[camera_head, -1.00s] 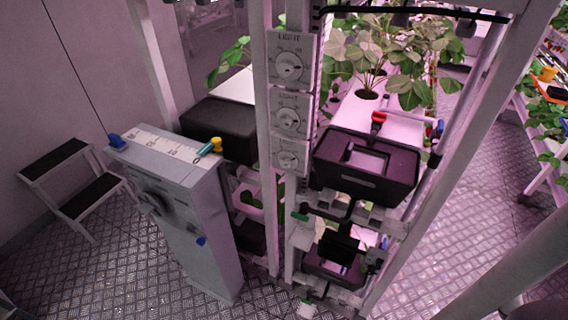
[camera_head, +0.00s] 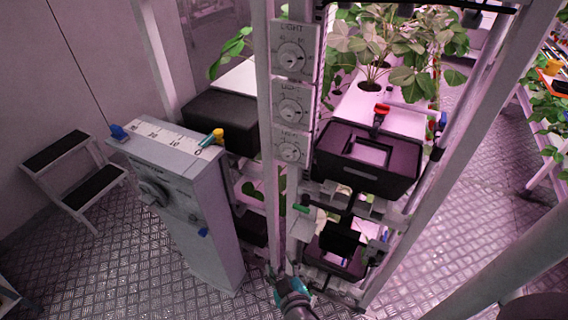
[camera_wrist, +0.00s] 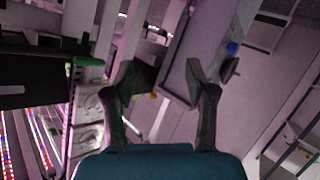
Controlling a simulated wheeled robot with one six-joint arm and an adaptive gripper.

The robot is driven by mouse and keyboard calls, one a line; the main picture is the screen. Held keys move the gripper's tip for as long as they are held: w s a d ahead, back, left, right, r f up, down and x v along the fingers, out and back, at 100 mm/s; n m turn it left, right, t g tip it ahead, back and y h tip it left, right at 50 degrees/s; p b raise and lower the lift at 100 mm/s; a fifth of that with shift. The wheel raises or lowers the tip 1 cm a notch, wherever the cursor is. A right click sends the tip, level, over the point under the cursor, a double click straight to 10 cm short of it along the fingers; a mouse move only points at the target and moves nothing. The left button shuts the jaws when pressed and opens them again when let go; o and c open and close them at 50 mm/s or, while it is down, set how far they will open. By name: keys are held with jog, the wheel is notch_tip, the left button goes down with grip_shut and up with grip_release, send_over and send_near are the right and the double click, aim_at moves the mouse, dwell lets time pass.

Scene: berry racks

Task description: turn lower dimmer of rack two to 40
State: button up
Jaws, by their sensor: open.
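Three white dimmer panels marked LIGHT run down the rack post, each with a round dial. The upper dial (camera_head: 291,56), middle dial (camera_head: 291,108) and lowest dial (camera_head: 291,150) face the camera; their exact settings are too small to read. My gripper (camera_head: 277,273) is low in the head view, below the lowest dial and apart from it. In the wrist view my gripper (camera_wrist: 162,82) is open, with nothing between its fingers. Pale dimmer panels (camera_wrist: 87,122) show left of the fingers there, partly hidden; I cannot tell which ones they are.
A grey cabinet (camera_head: 200,215) with a scale on top and a side knob stands left of the post. Black boxes (camera_head: 368,165) and a green-handled valve (camera_head: 301,208) sit right of and below the dials. A step stool (camera_head: 75,170) is at the left on open floor.

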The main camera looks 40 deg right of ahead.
jog(key=w+d+r+m+g+h, duration=0.1)
jog(key=w+d+r+m+h, duration=0.3)
jog(key=w+r+h, duration=0.3)
jog(key=m+g+h, duration=0.3)
jog(key=m+g, duration=0.1)
jog(key=m, duration=0.3)
send_near(286, 157)
jog(key=shift+g, duration=0.4)
jog(key=x, duration=0.8)
jog(key=shift+w+d+r, duration=0.1)
jog(key=shift+w+d, duration=0.1)
jog(key=shift+w, duration=0.05)
grip_shut()
